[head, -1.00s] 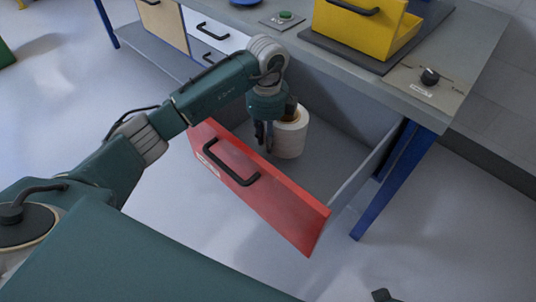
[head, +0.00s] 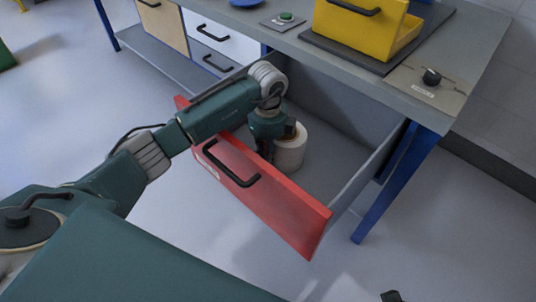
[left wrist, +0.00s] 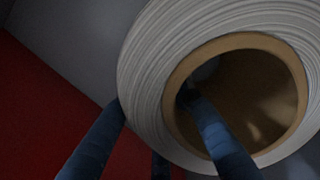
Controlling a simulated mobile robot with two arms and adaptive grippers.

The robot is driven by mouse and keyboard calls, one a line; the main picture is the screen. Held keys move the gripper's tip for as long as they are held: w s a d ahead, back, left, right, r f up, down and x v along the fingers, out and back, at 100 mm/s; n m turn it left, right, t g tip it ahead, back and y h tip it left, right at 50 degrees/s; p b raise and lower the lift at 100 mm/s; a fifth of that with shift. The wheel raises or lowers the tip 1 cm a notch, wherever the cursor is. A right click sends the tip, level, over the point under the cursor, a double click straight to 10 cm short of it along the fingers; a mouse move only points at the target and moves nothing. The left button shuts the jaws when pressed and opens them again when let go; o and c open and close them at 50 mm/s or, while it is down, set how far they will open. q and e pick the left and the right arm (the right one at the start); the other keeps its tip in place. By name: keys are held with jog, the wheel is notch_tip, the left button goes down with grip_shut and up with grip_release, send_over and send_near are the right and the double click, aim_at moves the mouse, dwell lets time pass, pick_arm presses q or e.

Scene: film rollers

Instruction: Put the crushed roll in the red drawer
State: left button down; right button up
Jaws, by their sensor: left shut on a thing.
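The white roll (head: 290,150) is inside the open red drawer (head: 265,195), just behind its front panel. My left gripper (left wrist: 160,130) is shut on the roll's wall, with one finger inside the brown core and dark fingers outside. The roll (left wrist: 160,65) fills much of the left wrist view. I cannot tell whether it touches the drawer floor, and no crushed side is clearly visible. A small dark part at the bottom edge of the head view is too cut off to identify.
The drawer's grey side wall (head: 365,175) stands to the right of the roll, with bare drawer floor between. The grey workbench (head: 450,60) overhangs the back. On it sit a yellow bin (head: 350,30), a green button (head: 286,16) and a black knob (head: 431,76).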

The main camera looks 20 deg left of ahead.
aim_at(282, 143)
pick_arm(q)
jog(key=c, duration=1.5)
grip_release()
pick_arm(e)
jog(key=shift+r, duration=0.1)
pick_arm(q)
jog(key=shift+r, duration=0.35)
notch_tip(282, 143, up, 12)
jog(key=shift+s+f+p, duration=0.1)
jog(key=shift+f+p, duration=0.15)
jog(key=shift+p, duration=0.85)
pick_arm(e)
notch_tip(282, 143, down, 8)
jog(key=shift+s+r, duration=0.15)
jog(key=shift+s, duration=0.05)
jog(key=shift+a, duration=0.1)
